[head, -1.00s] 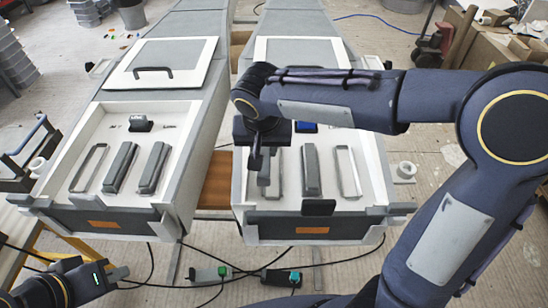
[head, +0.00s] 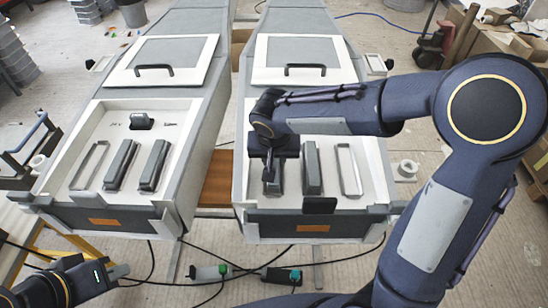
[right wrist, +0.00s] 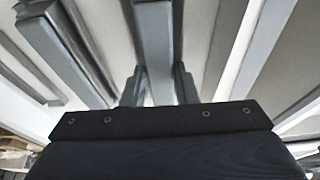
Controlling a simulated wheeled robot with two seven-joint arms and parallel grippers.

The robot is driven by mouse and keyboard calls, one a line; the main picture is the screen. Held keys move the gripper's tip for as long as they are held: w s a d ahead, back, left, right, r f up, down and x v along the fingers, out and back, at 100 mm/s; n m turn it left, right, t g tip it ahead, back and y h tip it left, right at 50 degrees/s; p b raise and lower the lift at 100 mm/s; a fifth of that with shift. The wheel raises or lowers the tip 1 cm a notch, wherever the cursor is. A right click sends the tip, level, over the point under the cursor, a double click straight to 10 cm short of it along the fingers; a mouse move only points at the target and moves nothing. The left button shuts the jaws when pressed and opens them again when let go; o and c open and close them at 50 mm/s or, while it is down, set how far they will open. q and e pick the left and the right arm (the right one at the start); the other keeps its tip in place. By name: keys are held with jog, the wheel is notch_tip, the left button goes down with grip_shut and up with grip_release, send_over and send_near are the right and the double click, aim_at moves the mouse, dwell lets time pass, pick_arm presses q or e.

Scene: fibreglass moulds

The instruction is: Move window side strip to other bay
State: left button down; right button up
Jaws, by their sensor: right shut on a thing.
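My right gripper (head: 270,172) is in the left part of the right mould's bay (head: 377,180). It is shut on a grey strip (head: 275,188), partly hidden by the gripper. In the right wrist view this strip (right wrist: 155,45) runs between the two fingers (right wrist: 159,88). A second grey strip (head: 311,168) and an empty frame-like outline (head: 340,170) lie to its right. The left mould's bay (head: 75,150) holds two dark grey strips (head: 120,165) (head: 155,165) and an empty outline (head: 80,178) at its left. My left gripper (head: 117,272) is at the lower left, away from the moulds.
A dark handled block (head: 141,121) sits at the back of the left bay. Handled lids (head: 305,55) (head: 150,55) lie behind both bays. A gap with a brown board (head: 217,178) separates the moulds. Cables (head: 330,262) lie on the floor in front.

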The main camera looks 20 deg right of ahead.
jog(key=o, duration=1)
jog(key=shift+r+p, duration=0.35)
jog(key=shift+r, duration=0.05)
jog(key=v, duration=1.1)
jog(key=shift+s+d+f+n+t+y, duration=0.35)
jog(key=shift+s+d+f+y, duration=0.8)
jog(key=shift+s, duration=1.95)
jog(key=shift+s+d+f+n+t+y, duration=0.2)
jog(key=shift+s+d+f+t+y, duration=0.35)
jog(key=shift+s+d, duration=1.9)
jog(key=shift+s+d+f+n+t+y, duration=0.3)
jog(key=shift+s+d+f+y, duration=0.55)
jog(key=shift+s, duration=2.95)
jog(key=shift+a+f, duration=0.15)
